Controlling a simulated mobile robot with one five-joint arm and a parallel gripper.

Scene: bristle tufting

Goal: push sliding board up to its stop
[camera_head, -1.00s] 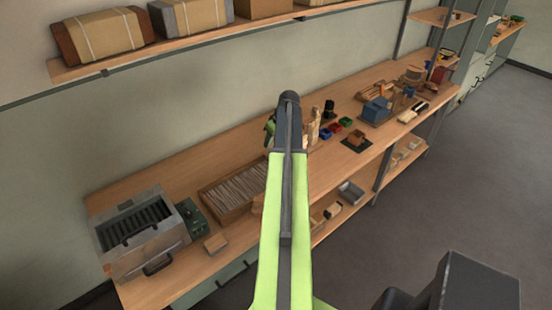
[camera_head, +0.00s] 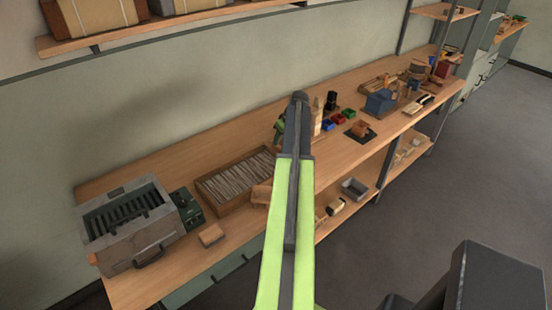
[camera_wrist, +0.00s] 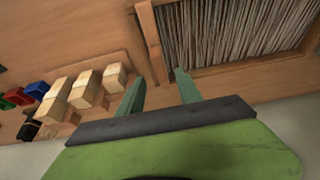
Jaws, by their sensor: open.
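My gripper (camera_wrist: 158,90) is open in the wrist view, with two green fingers apart and nothing between them. Its fingertips are near the end of a wooden tray (camera_wrist: 152,40) filled with thin pale strips (camera_wrist: 235,28). I cannot tell whether the fingers touch the tray. In the head view the tray (camera_head: 208,200) stands on the bench, left of my arm, and my arm hides most of the gripper. I cannot single out the sliding board or its stop for certain. A small wooden piece (camera_head: 261,194) sits at the tray's front right corner.
Wooden blocks (camera_wrist: 84,90) stand beside the gripper in the wrist view, with red, green and blue bins (camera_wrist: 18,98) beyond. A grey slotted box (camera_head: 135,240) and green control unit (camera_head: 186,206) stand at the bench's left. A shelf (camera_head: 190,20) runs above.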

